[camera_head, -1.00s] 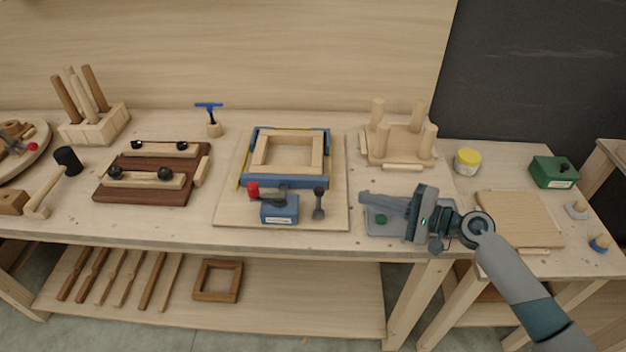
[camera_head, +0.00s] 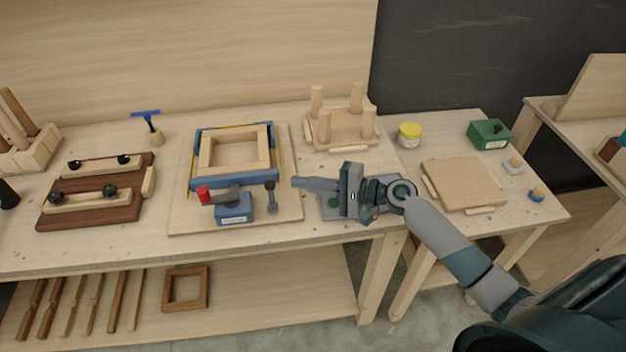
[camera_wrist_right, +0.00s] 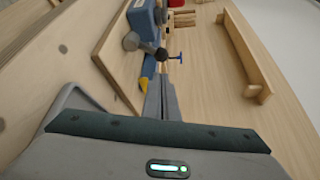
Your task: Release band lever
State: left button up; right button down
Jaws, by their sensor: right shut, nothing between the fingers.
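A blue band clamp (camera_head: 234,178) surrounds a square wooden frame (camera_head: 238,152) on a pale board. At its front is a blue block (camera_head: 233,209) with a red-knobbed lever (camera_head: 204,194) lying to the left. A dark-knobbed upright handle (camera_head: 271,196) stands at the block's right; I cannot tell which is the band lever. My right gripper (camera_head: 297,182) is shut and empty, pointing left, just right of the dark handle and apart from it. In the right wrist view the shut fingers (camera_wrist_right: 164,78) point towards a dark knob (camera_wrist_right: 161,53) by the clamp. My left gripper is out of view.
A blue T-handled tool (camera_head: 147,115) stands back left. A flat panel (camera_head: 463,184) lies at right.

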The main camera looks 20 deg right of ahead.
aim_at(271, 196)
jog(key=p+x, duration=0.1)
jog(key=x, duration=0.3)
jog(key=shift+w+a+r+p, duration=0.1)
jog(key=shift+w+a+p, duration=0.2)
jog(key=shift+p, duration=0.05)
jog(key=shift+w+a+f, duration=0.2)
jog(key=shift+w+a, duration=0.15)
jog(key=shift+a, duration=0.05)
